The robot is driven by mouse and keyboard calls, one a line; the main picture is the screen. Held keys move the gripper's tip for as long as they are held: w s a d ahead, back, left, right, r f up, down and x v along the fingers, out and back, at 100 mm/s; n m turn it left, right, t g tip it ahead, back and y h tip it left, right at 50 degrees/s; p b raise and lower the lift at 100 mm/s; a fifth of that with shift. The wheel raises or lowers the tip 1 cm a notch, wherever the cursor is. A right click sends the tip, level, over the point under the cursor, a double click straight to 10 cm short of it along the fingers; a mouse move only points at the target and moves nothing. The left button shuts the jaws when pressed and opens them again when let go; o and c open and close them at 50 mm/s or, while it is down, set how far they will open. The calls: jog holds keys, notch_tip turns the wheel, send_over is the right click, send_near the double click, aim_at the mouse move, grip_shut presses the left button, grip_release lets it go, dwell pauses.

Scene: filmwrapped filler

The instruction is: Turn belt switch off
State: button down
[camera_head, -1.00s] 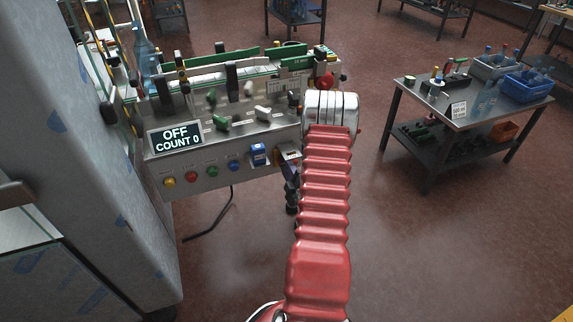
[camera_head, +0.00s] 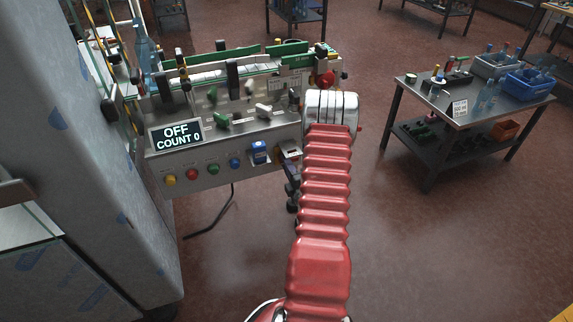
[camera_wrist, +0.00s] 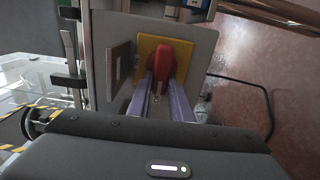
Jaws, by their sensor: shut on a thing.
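A red switch handle (camera_wrist: 172,54) stands on a yellow plate (camera_wrist: 148,46) in the wrist view. My gripper (camera_wrist: 162,85) has its two fingers on either side of the red handle and is shut on it. In the head view the dark fingers of my gripper (camera_head: 292,180) are at the right end of the machine's front panel, partly behind my red arm. The red handle between them cannot be made out there. The machine's display (camera_head: 176,135) reads OFF and COUNT 0.
The machine's panel carries several coloured buttons, among them a yellow one (camera_head: 170,180), and a blue switch (camera_head: 259,152). A red knob (camera_head: 325,78) is on its upper right. A wrapped cabinet (camera_head: 95,150) stands close at left. A steel table (camera_head: 470,112) with bins is at right; floor between is clear.

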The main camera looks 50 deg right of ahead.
jog(key=c, duration=1.9)
grip_release()
jog(key=shift+a+f, duration=0.2)
jog(key=shift+c, duration=0.2)
jog(key=o, duration=0.4)
jog(key=shift+d+r, duration=0.1)
jog(key=shift+c, duration=0.2)
jog(key=v, duration=1.3)
jog(key=shift+s, duration=0.35)
